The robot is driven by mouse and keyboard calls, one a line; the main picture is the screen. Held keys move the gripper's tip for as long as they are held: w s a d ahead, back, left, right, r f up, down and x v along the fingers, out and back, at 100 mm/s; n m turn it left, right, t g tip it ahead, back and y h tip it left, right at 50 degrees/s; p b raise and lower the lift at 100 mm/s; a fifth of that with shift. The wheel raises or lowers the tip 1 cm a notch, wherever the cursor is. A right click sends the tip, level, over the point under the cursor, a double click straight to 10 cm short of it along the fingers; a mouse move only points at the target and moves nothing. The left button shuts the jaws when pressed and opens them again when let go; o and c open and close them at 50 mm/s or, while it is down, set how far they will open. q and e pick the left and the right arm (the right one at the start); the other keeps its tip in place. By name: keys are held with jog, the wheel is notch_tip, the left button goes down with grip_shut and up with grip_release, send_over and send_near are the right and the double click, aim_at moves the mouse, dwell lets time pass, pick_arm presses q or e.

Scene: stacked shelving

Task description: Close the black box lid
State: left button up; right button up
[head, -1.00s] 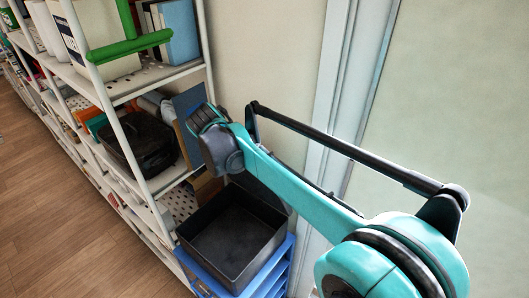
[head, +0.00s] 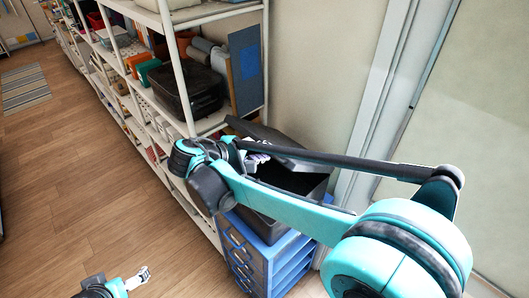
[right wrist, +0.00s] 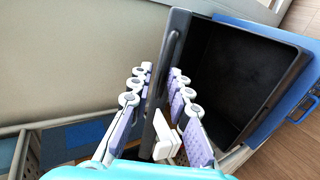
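The black box (head: 318,183) sits on a blue drawer unit, with its lid (head: 262,133) raised at the back. In the right wrist view the box's dark inside (right wrist: 235,75) is open to view, and the lid (right wrist: 174,70) stands edge-on. My right gripper (head: 258,157) is at the lid, its hand partly hidden by my arm. In the right wrist view my right gripper (right wrist: 160,82) is open, with padded fingers on both sides of the lid and gaps between. My left gripper (head: 143,277) is low at the bottom left, away from the box; its opening is too small to judge.
The blue drawer unit (head: 246,254) stands beside white shelving (head: 182,85). A dark basket (head: 188,90) and a blue panel (head: 246,70) are on the shelf close to the box. A wall (head: 310,60) is behind the box. The wooden floor (head: 70,190) at left is clear.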

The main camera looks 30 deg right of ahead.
jog(key=v, duration=1)
jog(key=shift+a+r, duration=0.25)
jog(key=shift+a, duration=0.1)
grip_shut()
jog(key=w+d+r+m+g+y+p, duration=0.3)
jog(key=d+r+m+y+p, duration=0.9)
jog(key=m+p, duration=0.5)
jog(key=shift+m+h, duration=0.5)
jog(key=shift+h, duration=0.1)
jog(key=f, duration=0.4)
jog(key=d+f, duration=0.1)
jog(key=f, duration=0.7)
jog(key=shift+w+d, duration=0.1)
jog(key=shift+d, duration=0.3)
jog(key=shift+s+a+f, duration=0.1)
jog(key=shift+a+f, duration=0.2)
jog(key=shift+f, duration=0.3)
jog(key=shift+s+a+f, duration=0.1)
jog(key=shift+a+f, duration=0.2)
jog(key=shift+f, duration=0.3)
jog(key=shift+s+a+f, duration=0.1)
jog(key=shift+a+f, duration=0.25)
jog(key=shift+f, duration=0.2)
